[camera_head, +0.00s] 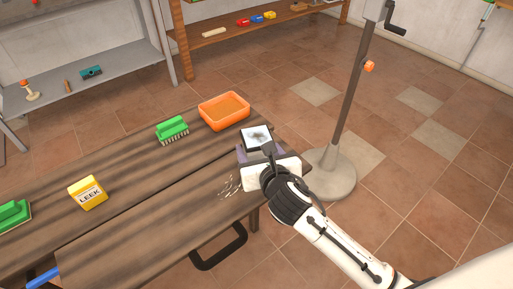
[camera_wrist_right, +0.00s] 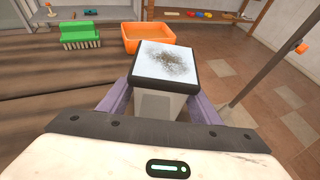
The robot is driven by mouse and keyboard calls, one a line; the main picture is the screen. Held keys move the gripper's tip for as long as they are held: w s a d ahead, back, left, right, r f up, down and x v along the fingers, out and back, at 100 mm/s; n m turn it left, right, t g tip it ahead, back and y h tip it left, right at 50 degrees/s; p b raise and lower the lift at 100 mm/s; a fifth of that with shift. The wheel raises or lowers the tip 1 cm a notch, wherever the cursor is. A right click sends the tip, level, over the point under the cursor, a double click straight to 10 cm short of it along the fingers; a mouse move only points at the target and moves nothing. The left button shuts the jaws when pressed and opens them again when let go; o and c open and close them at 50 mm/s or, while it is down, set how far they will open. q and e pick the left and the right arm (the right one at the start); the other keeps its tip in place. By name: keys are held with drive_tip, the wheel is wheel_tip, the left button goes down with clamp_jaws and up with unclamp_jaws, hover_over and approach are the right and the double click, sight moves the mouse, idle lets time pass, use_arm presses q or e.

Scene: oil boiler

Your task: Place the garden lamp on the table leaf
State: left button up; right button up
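The garden lamp (camera_head: 256,136) has a square black-rimmed top with a pale, speckled panel and a light body below. In the right wrist view the lamp (camera_wrist_right: 165,64) stands between the purple fingers of my right gripper (camera_wrist_right: 160,102), which appear to press on both sides of its body. In the head view my right gripper (camera_head: 262,155) is at the right end of the wooden table. The table leaf (camera_head: 150,235) looks to be the near plank section, beyond a long seam. The lamp's underside is hidden, so I cannot tell whether it touches the wood. My left gripper is out of view.
On the table are an orange tray (camera_head: 224,111), a green brush (camera_head: 172,129), a yellow LEEK box (camera_head: 88,192) and another green brush (camera_head: 14,215). A black handle (camera_head: 220,250) hangs at the near edge. A grey stand (camera_head: 335,172) rises right of the table. The middle planks are clear.

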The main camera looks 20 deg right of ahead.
drive_tip(key=shift+o, duration=0.9)
drive_tip(key=shift+s+r, duration=0.15)
drive_tip(key=shift+r, duration=0.05)
drive_tip(key=p+v, duration=0.1)
drive_tip(key=v, duration=1)
drive_tip(key=shift+s+r, duration=0.15)
drive_tip(key=shift+s, duration=0.2)
